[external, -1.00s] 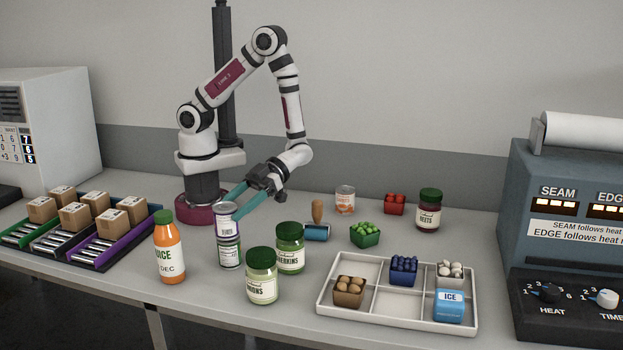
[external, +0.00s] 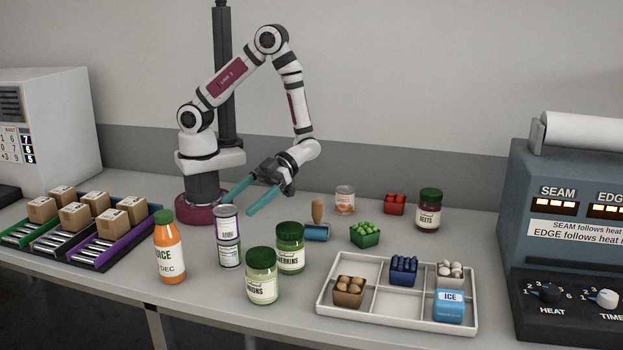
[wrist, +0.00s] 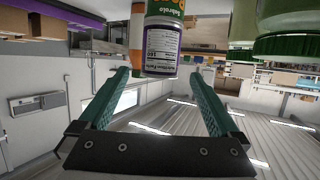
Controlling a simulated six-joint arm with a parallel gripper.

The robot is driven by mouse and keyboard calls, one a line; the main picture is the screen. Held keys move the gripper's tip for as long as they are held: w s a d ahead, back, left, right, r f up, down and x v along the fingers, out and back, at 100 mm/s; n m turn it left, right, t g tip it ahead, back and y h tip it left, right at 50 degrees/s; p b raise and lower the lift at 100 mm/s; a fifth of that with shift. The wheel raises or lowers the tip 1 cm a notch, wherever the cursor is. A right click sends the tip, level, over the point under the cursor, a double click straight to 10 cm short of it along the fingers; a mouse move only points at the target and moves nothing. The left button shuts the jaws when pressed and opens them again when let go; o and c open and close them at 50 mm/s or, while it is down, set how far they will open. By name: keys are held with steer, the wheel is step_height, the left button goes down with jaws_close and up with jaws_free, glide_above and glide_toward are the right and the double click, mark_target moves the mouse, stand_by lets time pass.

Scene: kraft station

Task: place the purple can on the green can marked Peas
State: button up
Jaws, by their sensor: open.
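The purple can (external: 228,222) stands upright on top of the green can (external: 229,257), and the two form a stack near the front left of the table. In the wrist view, where the scene appears upside down, the purple can (wrist: 161,48) hangs below part of the green can (wrist: 165,8). The Peas marking is not readable. My gripper (external: 238,208) is open and empty. Its teal fingers are spread behind the stack, apart from it. In the wrist view, my gripper (wrist: 162,75) has its fingers on either side of the purple can's line, with space beside it.
An orange juice bottle (external: 170,250) stands left of the stack. Green-lidded jars (external: 262,280) (external: 290,250) stand close on its right, with a wooden-handled stamp (external: 317,225) beyond. A divided tray (external: 400,300) lies farther right. Boxes on racks (external: 105,245) are at left.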

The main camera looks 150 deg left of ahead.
steer(key=w+a+t+y, duration=0.1)
steer(key=w+a+y, duration=0.1)
steer(key=w+a+r+y, duration=0.1)
steer(key=w+a+y, duration=0.1)
steer(key=w, duration=0.1)
steer(key=w+a+r+t+y, duration=0.1)
steer(key=w+a+y, duration=0.1)
steer(key=w, duration=0.1)
steer(key=shift+a+m+t, duration=0.2)
steer(key=shift+m+t, duration=0.1)
steer(key=w+a+r+n+t+y, duration=0.2)
steer(key=w+a+r+y, duration=0.2)
steer(key=y, duration=0.1)
steer(key=s+a+r+n+g+y, duration=0.2)
steer(key=s+a+r+n+y, duration=0.1)
steer(key=s+r+n+y, duration=0.3)
steer(key=s+d+f+g+h, duration=0.1)
steer(key=s+d+g, duration=0.2)
steer(key=s+d, duration=0.3)
steer(key=s+d+f+n+g, duration=0.1)
steer(key=s+d+g, duration=0.3)
steer(key=s, duration=1)
steer(key=shift+s+d+h, duration=0.4)
steer(key=shift+d, duration=0.85)
